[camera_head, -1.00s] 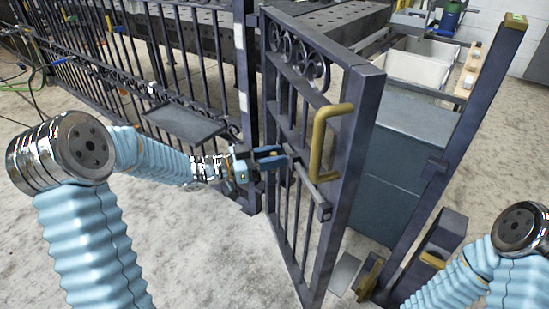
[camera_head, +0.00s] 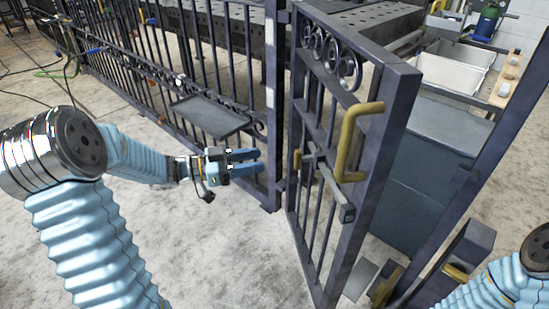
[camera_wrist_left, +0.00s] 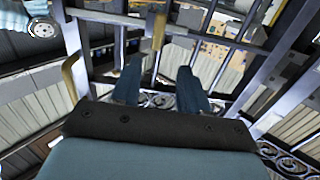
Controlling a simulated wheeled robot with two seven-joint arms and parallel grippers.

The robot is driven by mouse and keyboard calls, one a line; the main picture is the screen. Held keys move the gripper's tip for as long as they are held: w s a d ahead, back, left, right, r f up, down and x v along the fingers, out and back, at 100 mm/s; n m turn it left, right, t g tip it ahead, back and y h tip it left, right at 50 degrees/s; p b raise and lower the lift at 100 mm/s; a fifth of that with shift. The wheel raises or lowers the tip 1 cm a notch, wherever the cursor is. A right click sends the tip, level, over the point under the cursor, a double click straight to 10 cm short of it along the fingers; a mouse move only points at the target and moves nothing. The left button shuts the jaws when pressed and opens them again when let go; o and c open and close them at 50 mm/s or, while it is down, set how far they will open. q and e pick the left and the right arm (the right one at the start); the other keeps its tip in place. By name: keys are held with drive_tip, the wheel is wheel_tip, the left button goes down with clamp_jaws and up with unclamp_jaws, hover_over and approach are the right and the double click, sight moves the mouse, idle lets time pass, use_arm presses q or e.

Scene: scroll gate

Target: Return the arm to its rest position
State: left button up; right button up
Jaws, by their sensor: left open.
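My left gripper (camera_head: 243,161) is open and empty in the head view, in front of the fence and left of the gate. Its two blue fingers (camera_wrist_left: 160,85) stand apart in the left wrist view with nothing between them. The dark metal gate (camera_head: 352,150) stands ajar, with a brass pull handle (camera_head: 350,140) and a sliding latch bar (camera_head: 330,180). A clear gap shows between my fingertips and the gate in the head view. Part of my right arm (camera_head: 500,285) shows at the lower right edge; its gripper is out of view.
The fence (camera_head: 215,60) runs behind my left gripper, with a small grey shelf (camera_head: 210,117) jutting out just above it. A gate post (camera_head: 480,160) stands right of the gate. The pale floor (camera_head: 215,240) below my left arm is clear.

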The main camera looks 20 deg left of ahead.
use_arm(q)
drive_tip(key=shift+v, duration=1)
drive_tip(key=w+d+f+n+t+y, duration=0.35)
drive_tip(key=w+f+n, duration=0.3)
drive_tip(key=f, duration=0.35)
drive_tip(key=s+d+f+n+g+y, duration=0.1)
drive_tip(key=d+f+n+g+y, duration=0.35)
drive_tip(key=f, duration=0.85)
drive_tip(key=s+d+f+g+y, duration=0.1)
drive_tip(key=s+d+f+g, duration=0.3)
drive_tip(key=s+f, duration=0.4)
drive_tip(key=s+d+f+n+g+y, duration=0.1)
drive_tip(key=s+d+f+g, duration=0.3)
drive_tip(key=s, duration=1)
wheel_tip(320, 180, down, 4)
drive_tip(key=d, duration=0.2)
drive_tip(key=shift+d+n+g+y, duration=0.25)
drive_tip(key=shift+n+g+y, duration=0.05)
drive_tip(key=shift+g, duration=0.1)
drive_tip(key=shift+r, duration=0.1)
